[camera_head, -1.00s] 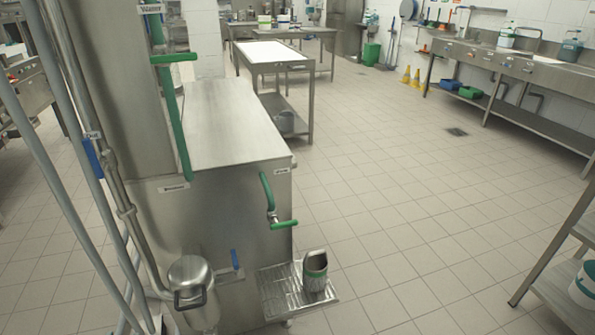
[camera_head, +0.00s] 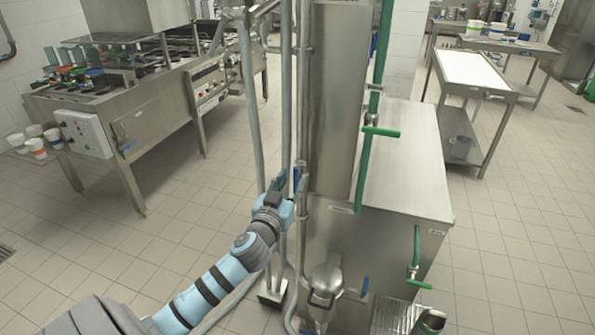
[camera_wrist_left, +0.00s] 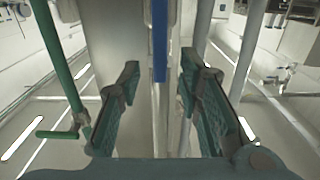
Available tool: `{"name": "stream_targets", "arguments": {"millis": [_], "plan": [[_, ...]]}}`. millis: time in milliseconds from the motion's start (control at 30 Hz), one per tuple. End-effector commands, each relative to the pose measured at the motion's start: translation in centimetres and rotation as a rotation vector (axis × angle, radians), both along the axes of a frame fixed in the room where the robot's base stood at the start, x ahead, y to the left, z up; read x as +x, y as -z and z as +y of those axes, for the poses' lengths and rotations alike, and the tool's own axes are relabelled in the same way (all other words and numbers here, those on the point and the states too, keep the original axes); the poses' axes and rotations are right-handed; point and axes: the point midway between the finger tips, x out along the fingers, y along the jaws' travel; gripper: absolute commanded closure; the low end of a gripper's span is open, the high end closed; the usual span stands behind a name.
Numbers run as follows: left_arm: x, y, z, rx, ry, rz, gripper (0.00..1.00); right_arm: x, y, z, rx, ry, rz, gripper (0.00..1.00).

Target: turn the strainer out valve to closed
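A blue valve lever (camera_head: 296,178) hangs down along a vertical steel pipe left of the tall steel cabinet. My left gripper (camera_head: 288,184) is at the height of this lever. In the left wrist view the blue lever (camera_wrist_left: 160,42) points straight down between the two dark green fingers of my left gripper (camera_wrist_left: 160,95). The fingers are apart, with visible gaps to the lever. A second blue lever (camera_head: 365,287) sits low beside the steel strainer pot (camera_head: 325,282). The labels are too small to read. My right gripper is not in view.
Vertical pipes (camera_head: 248,110) stand close to my left gripper. Green-handled valves (camera_head: 381,132) are on the steel cabinet (camera_head: 405,150) to the right. A drip tray (camera_head: 395,315) is low at right. Open tiled floor lies to the left, before a steel machine (camera_head: 150,140).

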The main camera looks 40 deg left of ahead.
Motion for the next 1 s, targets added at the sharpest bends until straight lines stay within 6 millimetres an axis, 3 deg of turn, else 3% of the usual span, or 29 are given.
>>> {"name": "stream_targets", "arguments": {"millis": [200, 533, 733, 1000], "plan": [[3.5, -0.1, 1.2, 0.000, -0.001, 0.001, 0.68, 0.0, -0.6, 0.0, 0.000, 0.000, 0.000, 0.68], [4.0, 0.0, 1.4, 0.001, 0.001, 0.001, 0.68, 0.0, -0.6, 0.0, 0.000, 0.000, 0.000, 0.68], [4.0, 0.0, 1.4, 0.001, 0.001, 0.001, 0.99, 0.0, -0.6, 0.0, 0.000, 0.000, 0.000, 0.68], [4.0, 0.0, 1.4, 0.001, 0.001, 0.001, 1.00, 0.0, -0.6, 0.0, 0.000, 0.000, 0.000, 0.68]]}}
